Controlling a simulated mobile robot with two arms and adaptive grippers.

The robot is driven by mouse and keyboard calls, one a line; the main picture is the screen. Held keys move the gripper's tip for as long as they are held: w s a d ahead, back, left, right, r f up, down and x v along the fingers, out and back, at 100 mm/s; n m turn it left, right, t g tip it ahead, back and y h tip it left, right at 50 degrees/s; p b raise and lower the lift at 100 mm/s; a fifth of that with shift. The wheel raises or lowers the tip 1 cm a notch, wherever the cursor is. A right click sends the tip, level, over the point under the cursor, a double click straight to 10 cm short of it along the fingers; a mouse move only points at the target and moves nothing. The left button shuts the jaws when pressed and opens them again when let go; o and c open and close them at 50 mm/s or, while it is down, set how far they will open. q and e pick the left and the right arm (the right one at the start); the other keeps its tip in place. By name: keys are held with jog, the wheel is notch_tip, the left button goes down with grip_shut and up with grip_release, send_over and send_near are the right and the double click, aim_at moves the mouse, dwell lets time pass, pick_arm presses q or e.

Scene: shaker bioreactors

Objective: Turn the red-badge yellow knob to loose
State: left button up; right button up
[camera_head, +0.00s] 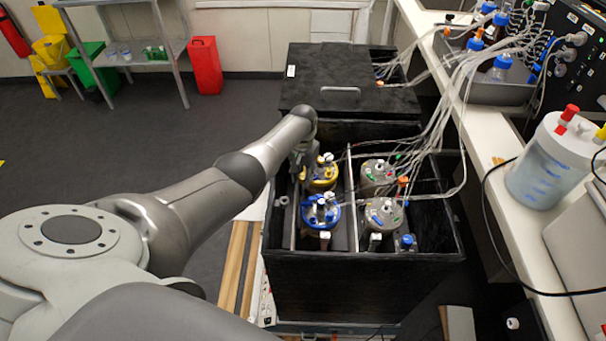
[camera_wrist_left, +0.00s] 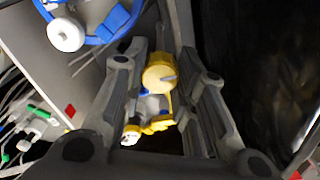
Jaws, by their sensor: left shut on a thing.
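The yellow knob (camera_wrist_left: 160,74) shows in the left wrist view as a round yellow cap with a slot-like mark. It sits between the two fingers of my left gripper (camera_wrist_left: 159,62), which is shut on it. In the head view my left gripper (camera_head: 303,150) reaches down into the black shaker box, just left of the yellow-ringed vessel (camera_head: 323,183). The knob itself is hidden there behind my arm. My right gripper is in neither view.
The black box (camera_head: 350,270) also holds a blue-ringed vessel (camera_head: 320,217) and two grey-lidded vessels on the right. Thin tubes (camera_head: 430,135) run from them to the bench. A closed black lid (camera_head: 345,75) lies behind. A white jug (camera_head: 550,165) stands on the right bench.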

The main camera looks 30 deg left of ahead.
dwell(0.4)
pick_arm(q)
jog(key=o, duration=1)
jog(key=shift+o, duration=0.2)
jog(key=shift+r, duration=0.1)
notch_tip(320, 180, up, 12)
jog(key=shift+s, duration=0.1)
